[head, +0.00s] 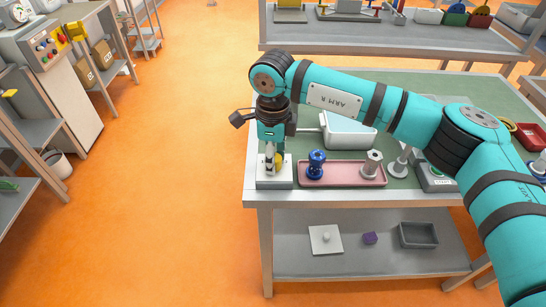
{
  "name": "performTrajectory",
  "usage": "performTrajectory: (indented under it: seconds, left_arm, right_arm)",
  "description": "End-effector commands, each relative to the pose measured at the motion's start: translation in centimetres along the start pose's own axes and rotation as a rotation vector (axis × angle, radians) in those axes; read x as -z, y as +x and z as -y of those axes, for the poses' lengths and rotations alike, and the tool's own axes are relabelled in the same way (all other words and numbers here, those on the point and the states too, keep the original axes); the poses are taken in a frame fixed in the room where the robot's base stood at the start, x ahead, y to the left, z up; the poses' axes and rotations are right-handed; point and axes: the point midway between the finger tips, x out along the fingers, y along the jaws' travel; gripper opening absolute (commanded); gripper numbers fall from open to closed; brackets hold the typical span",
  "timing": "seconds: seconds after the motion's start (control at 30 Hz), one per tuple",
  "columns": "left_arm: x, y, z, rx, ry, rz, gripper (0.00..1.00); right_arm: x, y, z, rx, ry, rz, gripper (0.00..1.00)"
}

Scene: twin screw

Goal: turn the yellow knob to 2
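A light grey box (275,183) stands at the front left corner of the green-topped table. A small patch of the yellow knob (279,158) shows above it, mostly hidden behind my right gripper. My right gripper (271,165) points down over the box, with its fingertips at the knob. I cannot tell whether the fingers touch or grip it. No dial marks or numbers can be read. My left gripper is not in view.
Right of the box, a pink tray (342,182) holds a blue knobbed piece (316,164) and a grey metal piece (372,164). A white container (349,134) stands behind. My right arm covers much of the table. Orange floor to the left is clear.

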Motion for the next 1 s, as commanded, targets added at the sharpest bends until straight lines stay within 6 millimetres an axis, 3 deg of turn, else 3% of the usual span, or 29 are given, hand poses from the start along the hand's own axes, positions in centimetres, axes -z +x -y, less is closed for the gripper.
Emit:
performTrajectory:
  seconds: [0.13, 0.47, 0.57, 1.0]
  left_arm:
    - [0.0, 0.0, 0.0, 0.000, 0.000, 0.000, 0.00]
    - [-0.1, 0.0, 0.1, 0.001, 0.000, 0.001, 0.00]
    - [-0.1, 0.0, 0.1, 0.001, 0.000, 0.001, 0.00]
    - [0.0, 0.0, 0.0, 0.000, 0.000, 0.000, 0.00]
  right_arm:
    - [0.0, 0.0, 0.0, 0.000, 0.001, 0.000, 0.55]
    - [0.0, -0.4, 0.0, 0.001, 0.001, -0.001, 0.55]
    - [0.0, -1.6, 0.1, 0.003, 0.001, 0.000, 0.55]
    - [0.0, -10.2, 0.1, 0.002, 0.001, -0.001, 0.55]
